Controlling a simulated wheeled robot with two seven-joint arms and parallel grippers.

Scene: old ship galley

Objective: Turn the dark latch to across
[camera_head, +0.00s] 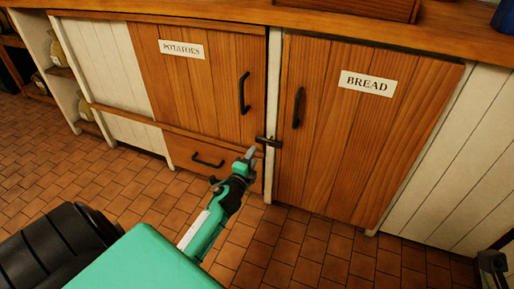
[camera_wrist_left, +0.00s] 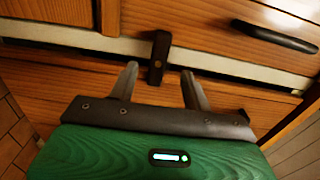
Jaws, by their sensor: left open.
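The dark latch (camera_head: 269,141) sits on the pale post between the potatoes door (camera_head: 215,85) and the bread door (camera_head: 350,130). It lies roughly level, crossing the post toward both doors. In the left wrist view the latch (camera_wrist_left: 160,48) stands square to the pale strip, with a small round pivot on it. My left gripper (camera_head: 249,154) is open, its tips close to the latch. In the wrist view its two fingers (camera_wrist_left: 158,72) are on either side of the latch's near end, with gaps showing. Contact is not visible. My right gripper (camera_head: 494,264) shows only partly at the lower right edge.
Black handles are on the potatoes door (camera_head: 244,93), the bread door (camera_head: 298,107) and the drawer (camera_head: 208,161) under the potatoes door. The wooden counter (camera_head: 230,14) runs above. The tiled floor (camera_head: 145,190) before the cupboards is clear.

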